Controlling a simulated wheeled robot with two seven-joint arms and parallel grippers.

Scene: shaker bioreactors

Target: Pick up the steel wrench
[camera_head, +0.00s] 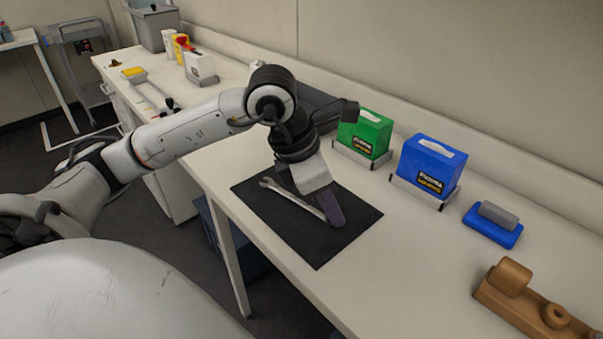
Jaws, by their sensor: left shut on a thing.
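The steel wrench (285,193) is a long, thin silver tool on the black mat (308,243), lying at a slant with one end toward the upper left. My left gripper (331,213) reaches down over the mat and is shut on the wrench near its lower-right end. The gripper hides part of that end. I cannot tell whether the wrench is lifted off the mat. My right gripper is not in view.
A green box (365,134) and a blue box (428,168) stand in holders behind the mat. A blue block with a grey top (493,224) and a wooden holder (530,298) are at the right. The bench front near the mat is clear.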

